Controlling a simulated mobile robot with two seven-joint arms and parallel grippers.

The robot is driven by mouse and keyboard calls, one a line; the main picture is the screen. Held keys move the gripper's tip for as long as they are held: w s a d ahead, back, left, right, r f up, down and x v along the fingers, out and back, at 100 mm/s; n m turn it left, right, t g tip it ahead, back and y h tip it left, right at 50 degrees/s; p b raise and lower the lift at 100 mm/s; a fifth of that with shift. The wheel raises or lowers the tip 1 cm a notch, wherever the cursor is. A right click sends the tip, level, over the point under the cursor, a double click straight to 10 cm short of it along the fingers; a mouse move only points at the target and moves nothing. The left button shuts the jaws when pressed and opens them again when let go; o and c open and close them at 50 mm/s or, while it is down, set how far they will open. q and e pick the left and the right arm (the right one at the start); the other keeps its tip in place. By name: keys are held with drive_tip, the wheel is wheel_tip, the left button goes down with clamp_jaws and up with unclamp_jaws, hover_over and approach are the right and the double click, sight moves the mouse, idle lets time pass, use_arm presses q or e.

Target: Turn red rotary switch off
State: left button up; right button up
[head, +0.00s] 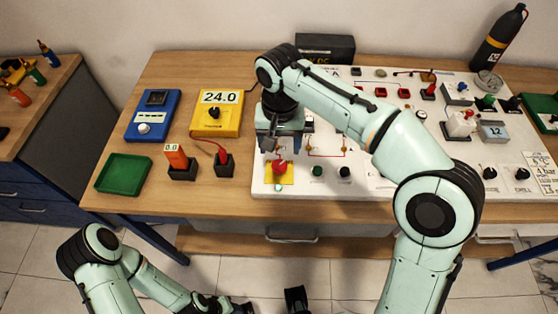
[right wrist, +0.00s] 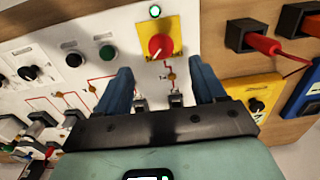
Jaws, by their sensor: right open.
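The red rotary switch (head: 279,167) sits on a yellow plate at the lower left of the white panel (head: 262,188). In the right wrist view the red knob (right wrist: 160,46) shows on its yellow plate (right wrist: 177,32), with a lit green lamp (right wrist: 155,11) beside it. My right gripper (head: 277,147) is above the switch, pointing down at the panel. In the right wrist view its blue fingers (right wrist: 165,80) are open and empty, with the knob ahead of the gap, apart from them. My left arm is low at the left, its gripper end (head: 228,306) cut by the bottom edge.
A yellow meter (head: 229,124) reading 24.0, a blue box (head: 140,128) and probes in black holders (head: 182,172) stand left of the panel. A green tray (head: 122,174) is at the left. Green and black knobs (head: 317,171) lie right of the switch.

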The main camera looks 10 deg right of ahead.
sight(279, 165)
wheel_tip(279, 165, down, 8)
drive_tip(key=shift+w+r+b, duration=0.1)
drive_tip(key=shift+w+b, duration=0.05)
drive_tip(key=shift+b, duration=0.45)
drive_tip(key=c, duration=1.1)
